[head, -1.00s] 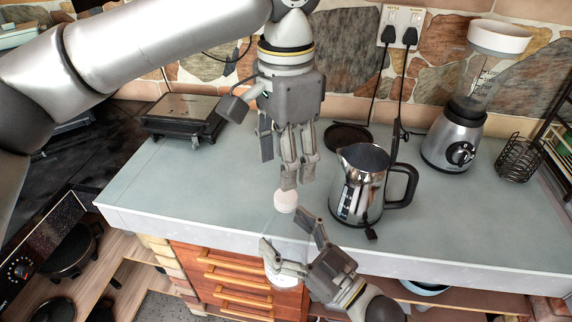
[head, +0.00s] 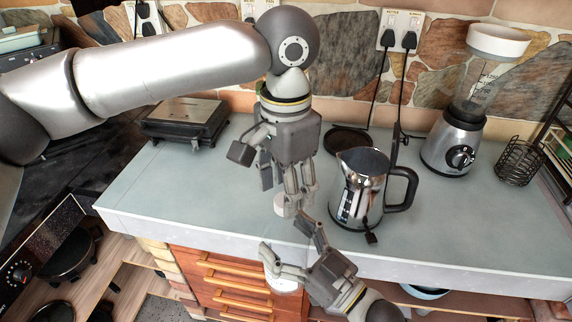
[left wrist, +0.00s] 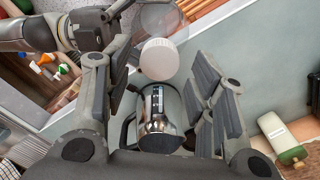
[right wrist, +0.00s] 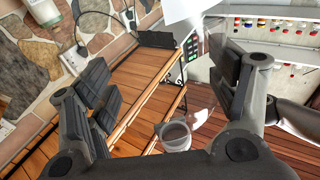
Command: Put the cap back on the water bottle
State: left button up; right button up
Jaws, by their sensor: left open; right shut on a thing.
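The white cap (head: 282,208) shows just below my left gripper (head: 287,200), partly hidden by its fingers. In the left wrist view the cap (left wrist: 158,58) lies between the open fingertips, in front of a clear round shape that looks like the bottle (left wrist: 165,18). My left fingers point down and do not close on the cap. My right gripper (head: 290,240) is shut on the clear water bottle at the counter's front edge. The bottle is very faint in the head view, with a white part (head: 284,284) low down. Whether the cap is seated on its mouth is unclear.
A steel kettle (head: 362,190) stands close to the right of both grippers. A blender (head: 457,140) and a wire basket (head: 519,160) are farther right. A grill (head: 183,118) sits at the back left. The left part of the counter (head: 190,185) is clear.

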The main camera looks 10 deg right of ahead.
pick_arm(q)
jog(key=shift+f, duration=0.95)
jog(key=c, duration=1.1)
jog(key=o, duration=1.2)
jog(key=shift+o, duration=0.2)
jog(key=shift+r, duration=0.1)
notch_tip(320, 180, up, 12)
